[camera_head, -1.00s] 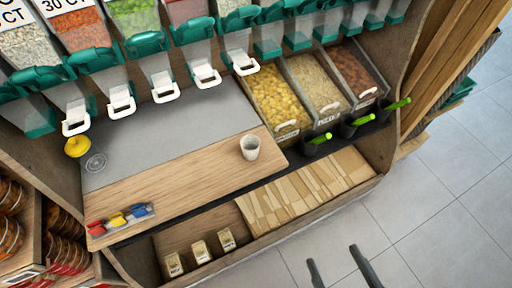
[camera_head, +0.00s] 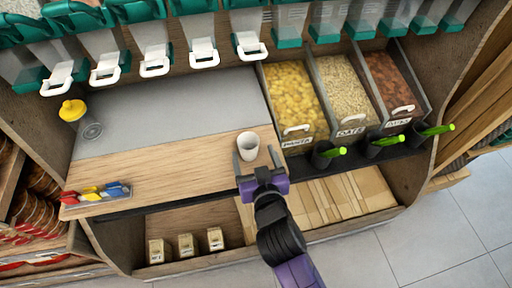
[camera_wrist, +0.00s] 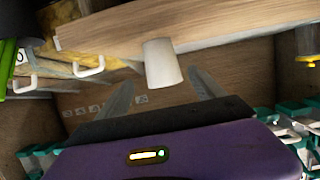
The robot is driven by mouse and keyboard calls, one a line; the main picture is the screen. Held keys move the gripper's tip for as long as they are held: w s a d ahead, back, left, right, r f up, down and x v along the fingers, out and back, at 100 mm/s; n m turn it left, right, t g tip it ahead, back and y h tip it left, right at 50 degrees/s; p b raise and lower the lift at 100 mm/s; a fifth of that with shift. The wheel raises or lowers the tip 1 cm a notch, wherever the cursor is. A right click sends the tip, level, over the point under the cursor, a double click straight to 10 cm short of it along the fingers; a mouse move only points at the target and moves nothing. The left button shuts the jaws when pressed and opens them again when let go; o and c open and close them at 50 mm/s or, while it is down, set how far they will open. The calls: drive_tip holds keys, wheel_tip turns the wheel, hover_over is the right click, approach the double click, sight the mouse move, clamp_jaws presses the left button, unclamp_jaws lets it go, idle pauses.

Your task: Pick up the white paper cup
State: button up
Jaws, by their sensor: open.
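The white paper cup (camera_head: 248,146) stands upright near the front right part of the wooden counter (camera_head: 165,172). My gripper (camera_head: 262,164) is open at the counter's front edge, just in front of the cup in the head view. In the wrist view the cup (camera_wrist: 162,63) appears ahead of my gripper (camera_wrist: 160,92), between and beyond its two spread fingers. Nothing is held. Whether a finger touches the cup I cannot tell.
Bins of dry goods (camera_head: 294,100) stand right of the cup, with green-handled scoops (camera_head: 385,141) in front. Dispensers with white handles (camera_head: 155,58) hang behind. A yellow-capped bottle (camera_head: 73,111) and a packet tray (camera_head: 96,194) are at the left. The grey mat (camera_head: 170,105) is mostly bare.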

sight(246, 139)
drive_tip(key=shift+x, duration=1.2)
drive_tip(key=x, duration=0.5)
drive_tip(key=shift+w+a, duration=0.35)
drive_tip(key=shift+a, duration=0.05)
drive_tip(key=c, duration=1.4)
